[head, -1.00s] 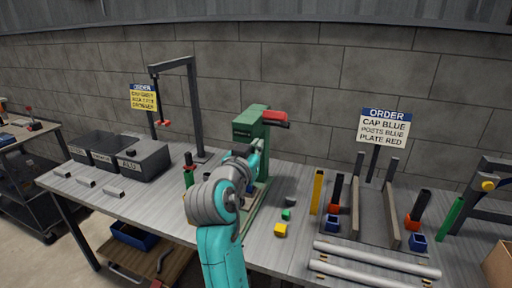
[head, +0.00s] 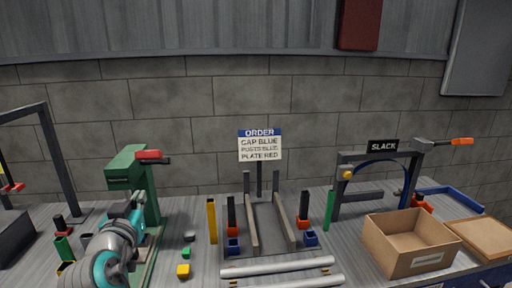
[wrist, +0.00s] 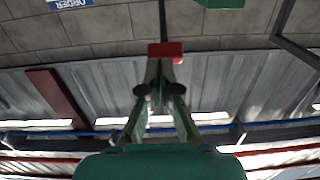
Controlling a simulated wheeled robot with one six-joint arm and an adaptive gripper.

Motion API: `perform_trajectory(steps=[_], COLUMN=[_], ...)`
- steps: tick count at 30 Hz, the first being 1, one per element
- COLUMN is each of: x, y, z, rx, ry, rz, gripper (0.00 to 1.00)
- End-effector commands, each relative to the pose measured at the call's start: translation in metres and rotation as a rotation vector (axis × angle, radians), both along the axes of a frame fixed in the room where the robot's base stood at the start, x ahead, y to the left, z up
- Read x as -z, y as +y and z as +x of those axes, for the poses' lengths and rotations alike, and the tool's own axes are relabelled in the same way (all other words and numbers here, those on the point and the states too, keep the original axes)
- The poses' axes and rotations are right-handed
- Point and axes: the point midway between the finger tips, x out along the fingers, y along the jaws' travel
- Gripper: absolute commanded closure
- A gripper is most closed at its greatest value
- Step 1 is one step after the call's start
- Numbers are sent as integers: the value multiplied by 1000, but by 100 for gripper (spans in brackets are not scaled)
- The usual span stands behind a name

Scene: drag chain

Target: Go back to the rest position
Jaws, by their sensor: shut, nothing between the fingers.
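My arm (head: 115,248) shows at the lower left of the head view, folded in front of the green press (head: 128,177) with its red handle (head: 148,155). I cannot make out the fingertips there. In the wrist view my gripper (wrist: 160,72) points up toward the wall and ceiling, its fingers together with nothing held. A red block-like part (wrist: 165,52), probably the press handle, shows just beyond the fingertips; I cannot tell how far away it is.
An order sign (head: 260,145) stands behind a grey rail fixture (head: 252,228). Coloured posts and small blocks lie around it. Two pale rollers (head: 278,266) lie in front. A cardboard box (head: 408,243) and a frame marked SLACK (head: 382,147) stand at the right.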

Motion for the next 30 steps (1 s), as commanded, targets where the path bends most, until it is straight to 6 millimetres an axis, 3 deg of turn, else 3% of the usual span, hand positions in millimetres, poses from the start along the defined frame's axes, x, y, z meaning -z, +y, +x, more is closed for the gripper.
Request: perform_trajectory(steps=[7,14,21,30], x=[107,197,275,344], y=[-64,-135,-212,-303], z=[7,-8,-44,-114], rx=[-18,-37,-50,-50], ry=[18,39,68,110], rz=[-82,-139,-176,-193], gripper=[100,100,100,100])
